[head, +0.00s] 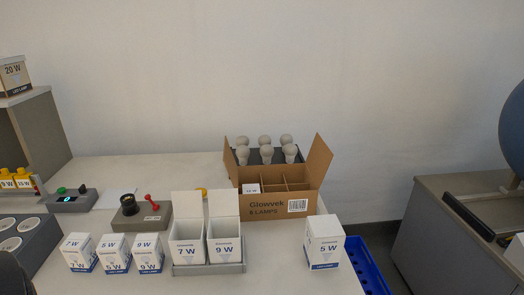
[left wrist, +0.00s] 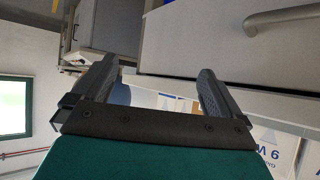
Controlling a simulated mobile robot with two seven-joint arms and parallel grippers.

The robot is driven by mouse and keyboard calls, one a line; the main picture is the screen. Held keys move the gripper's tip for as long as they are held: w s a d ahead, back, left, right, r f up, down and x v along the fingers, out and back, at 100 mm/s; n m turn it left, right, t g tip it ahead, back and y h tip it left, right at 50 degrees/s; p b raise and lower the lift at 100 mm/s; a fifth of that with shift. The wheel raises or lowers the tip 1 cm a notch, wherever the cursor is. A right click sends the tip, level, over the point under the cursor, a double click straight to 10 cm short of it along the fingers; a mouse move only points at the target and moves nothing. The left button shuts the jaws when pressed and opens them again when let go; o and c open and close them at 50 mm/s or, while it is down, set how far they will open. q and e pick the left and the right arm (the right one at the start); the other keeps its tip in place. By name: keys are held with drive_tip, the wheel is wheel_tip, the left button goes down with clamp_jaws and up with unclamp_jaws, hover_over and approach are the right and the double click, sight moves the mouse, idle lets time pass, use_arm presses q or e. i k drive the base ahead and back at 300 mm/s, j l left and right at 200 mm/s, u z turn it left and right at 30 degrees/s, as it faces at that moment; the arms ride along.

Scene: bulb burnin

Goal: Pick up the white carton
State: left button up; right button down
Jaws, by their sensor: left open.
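A white carton (head: 324,245) marked 5 W, with a blue band at its base, stands upright alone near the right end of the table. Several more small white cartons (head: 115,256), marked 7 W, 5 W and 9 W, stand at the front left. Two open white cartons (head: 206,252), marked 7 W and 9 W, sit in a grey holder. My left gripper (left wrist: 158,72) is open and empty in the left wrist view. White cartons with blue print (left wrist: 272,142) show below and right of it, partly cut off. My right gripper is not in view.
An open brown box (head: 272,204) with dividers holds a small white carton; a dark tray of bulbs (head: 264,150) stands behind it. A grey device with a red lever (head: 145,216) is left. A blue crate (head: 366,268) stands beyond the table's right edge.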

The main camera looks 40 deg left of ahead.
sight(114, 251)
drive_tip(key=u, duration=2.25)
